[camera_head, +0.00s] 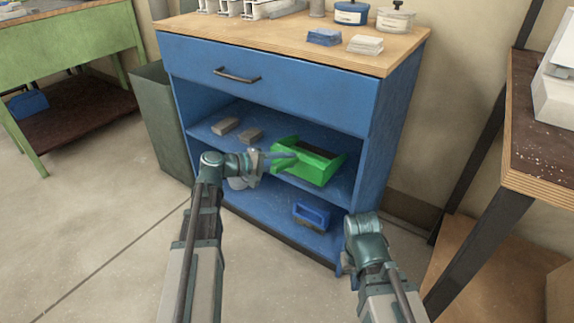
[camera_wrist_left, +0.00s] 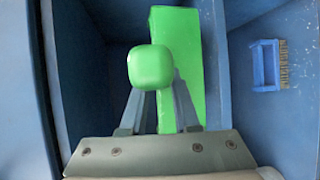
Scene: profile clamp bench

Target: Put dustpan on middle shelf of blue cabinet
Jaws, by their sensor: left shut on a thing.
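The green dustpan (camera_head: 312,163) is in the right half of the blue cabinet's (camera_head: 376,150) middle shelf opening. I cannot tell whether it rests on the shelf (camera_head: 207,137) or is held just above it. My left gripper (camera_head: 276,160) reaches in from the front and is shut on the dustpan's handle. In the left wrist view the rounded handle end (camera_wrist_left: 150,67) sits between the fingers, with the dustpan body (camera_wrist_left: 178,45) behind it. My right gripper (camera_head: 347,262) is low in front of the cabinet's right side, its fingers mostly hidden by its wrist.
A blue brush (camera_head: 311,214) lies on the bottom shelf, also in the left wrist view (camera_wrist_left: 266,65). A grey bin (camera_head: 158,120) stands left; a dark table (camera_head: 540,150) stands right. The drawer (camera_head: 265,80) is closed.

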